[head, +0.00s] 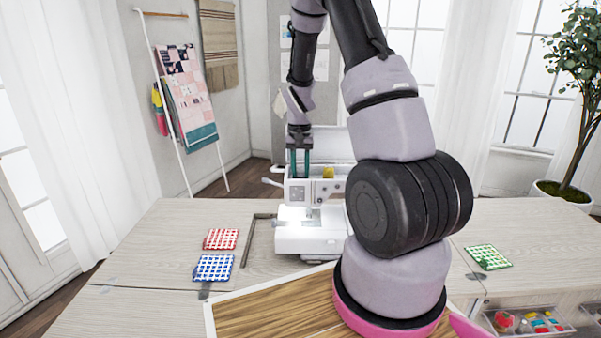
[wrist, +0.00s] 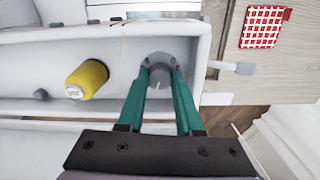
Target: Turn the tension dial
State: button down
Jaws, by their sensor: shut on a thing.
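A white sewing machine (head: 296,238) stands on the table in the head view, and its top (wrist: 45,65) fills much of the wrist view. The tension dial (wrist: 158,82), a small round grey knob, sits in a recess on top of the machine. My gripper (head: 300,172) points down at the machine's top left end. In the wrist view my gripper (wrist: 160,68) has its two green fingers on either side of the dial, shut on it.
A yellow thread spool (wrist: 88,78) stands beside the dial; it also shows in the head view (head: 328,173). A grey lever (wrist: 235,67) sticks out on the other side. Red (head: 221,239), blue (head: 213,268) and green (head: 488,257) checked fabric squares lie on the table.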

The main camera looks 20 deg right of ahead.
aim_at(300, 175)
jog(key=c, duration=0.6)
grip_release()
jog(key=shift+r, duration=0.1)
notch_tip(300, 175, up, 11)
jog(key=shift+a+f, duration=0.1)
jog(key=shift+f, duration=0.05)
